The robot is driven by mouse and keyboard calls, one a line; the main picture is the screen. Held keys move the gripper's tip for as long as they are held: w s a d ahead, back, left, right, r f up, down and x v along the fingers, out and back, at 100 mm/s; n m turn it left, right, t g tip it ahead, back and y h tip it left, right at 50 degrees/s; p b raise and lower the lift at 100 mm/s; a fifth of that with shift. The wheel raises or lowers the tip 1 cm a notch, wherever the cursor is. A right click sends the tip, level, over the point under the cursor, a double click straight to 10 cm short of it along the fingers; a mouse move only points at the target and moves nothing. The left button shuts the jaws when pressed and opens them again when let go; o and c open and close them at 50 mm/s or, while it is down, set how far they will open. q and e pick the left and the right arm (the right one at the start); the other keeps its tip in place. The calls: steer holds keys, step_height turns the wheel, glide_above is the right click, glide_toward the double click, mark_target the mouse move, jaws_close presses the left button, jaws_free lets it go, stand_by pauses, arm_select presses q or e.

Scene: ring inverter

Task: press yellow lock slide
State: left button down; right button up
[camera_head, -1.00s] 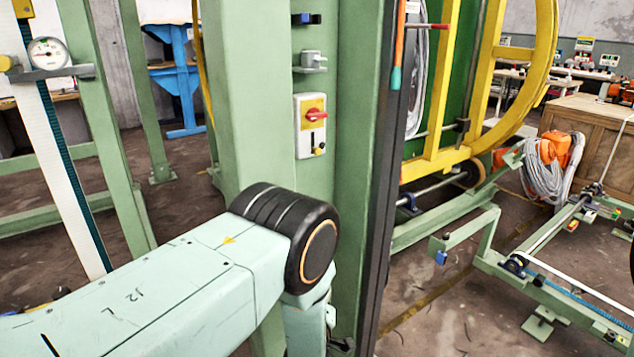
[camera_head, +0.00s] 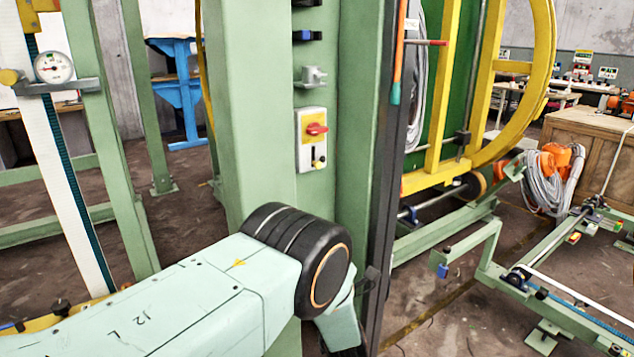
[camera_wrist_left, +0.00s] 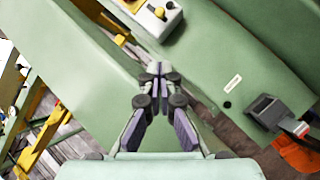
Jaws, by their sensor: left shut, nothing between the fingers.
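A white switch box (camera_head: 312,139) is fixed to the green column. My left gripper (camera_wrist_left: 157,68) is shut and empty, below the box in that picture and apart from the knob. In the head view my left arm shows, but its gripper does not. My right gripper is not in view.
The green column (camera_head: 266,100) stands in front of me. A grey bracket (camera_head: 311,76) sticks out above the box. A dark upright rail (camera_head: 388,190) and the yellow ring frame (camera_head: 500,150) are to the right. A dark grey block (camera_wrist_left: 268,112) is right of the gripper.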

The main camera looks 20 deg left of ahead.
arm_select(q)
steer(key=shift+a, duration=0.1)
steer(key=b, duration=0.3)
glide_toward(312, 162)
steer(key=w+a+r, duration=0.1)
steer(key=w+a, duration=0.1)
steer(key=shift+w+a+r, duration=0.1)
steer(key=shift+w+r, duration=0.4)
steer(key=shift+r, duration=0.15)
steer(key=shift+r+p, duration=1.35)
steer(key=shift+r, duration=0.45)
steer(key=shift+f, duration=0.3)
